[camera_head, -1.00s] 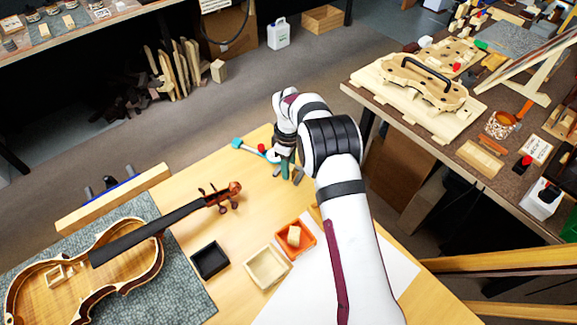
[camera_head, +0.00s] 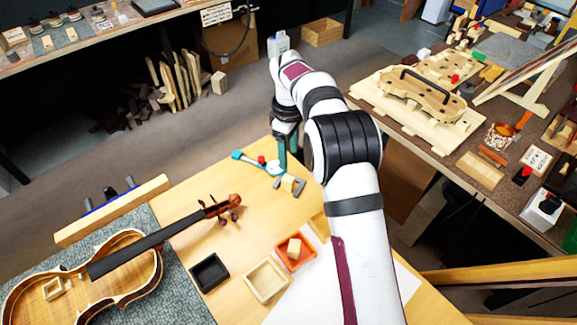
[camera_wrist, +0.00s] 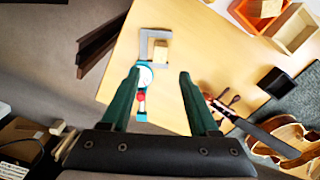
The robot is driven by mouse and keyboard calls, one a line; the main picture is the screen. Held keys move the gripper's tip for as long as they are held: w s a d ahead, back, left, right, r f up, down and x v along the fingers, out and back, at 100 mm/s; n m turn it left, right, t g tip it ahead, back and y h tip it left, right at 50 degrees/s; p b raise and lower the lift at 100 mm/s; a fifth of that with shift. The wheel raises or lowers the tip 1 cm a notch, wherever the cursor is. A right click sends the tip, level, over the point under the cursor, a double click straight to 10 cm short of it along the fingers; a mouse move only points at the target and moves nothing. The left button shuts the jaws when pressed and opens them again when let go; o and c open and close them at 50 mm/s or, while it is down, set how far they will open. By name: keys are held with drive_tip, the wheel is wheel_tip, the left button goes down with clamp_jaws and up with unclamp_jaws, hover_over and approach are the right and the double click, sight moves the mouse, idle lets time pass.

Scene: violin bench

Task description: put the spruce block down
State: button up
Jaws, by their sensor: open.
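A small pale wood block, which looks like the spruce block (camera_head: 288,183), rests at the grey jaws of a teal caliper (camera_head: 274,168) lying on the bench. In the wrist view the block (camera_wrist: 160,51) sits beside the caliper's grey jaws (camera_wrist: 144,46); I cannot tell whether they touch. My gripper (camera_head: 283,162) is above the caliper, clear of the block. In the wrist view its two green fingers (camera_wrist: 160,75) are spread wide with nothing between them but the bench and caliper seen below.
An orange tray (camera_head: 311,258) holds another pale block (camera_head: 294,247). A cream tray (camera_head: 249,283) and a black tray (camera_head: 210,272) stand to its left. A violin (camera_head: 125,262) lies on a grey mat (camera_head: 190,305) at left. Bench around the caliper is mostly clear.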

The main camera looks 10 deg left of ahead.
drive_tip(key=s+d+r+m, duration=0.4)
drive_tip(key=s+r, duration=0.2)
drive_tip(key=s, duration=0.1)
drive_tip(key=s+d+r+m, duration=0.5)
drive_tip(key=s+r, duration=0.1)
drive_tip(key=s, duration=0.2)
drive_tip(key=s+d+f+m+y, duration=0.1)
drive_tip(key=s+m, duration=0.4)
drive_tip(key=s, duration=0.6)
drive_tip(key=s+d+f+m, duration=0.1)
drive_tip(key=s+m, duration=0.4)
drive_tip(key=s, duration=0.6)
drive_tip(key=shift+d+f+m+y, duration=0.3)
drive_tip(key=shift+d+f+y, duration=0.1)
drive_tip(key=shift+d, duration=0.35)
drive_tip(key=shift+s, duration=0.1)
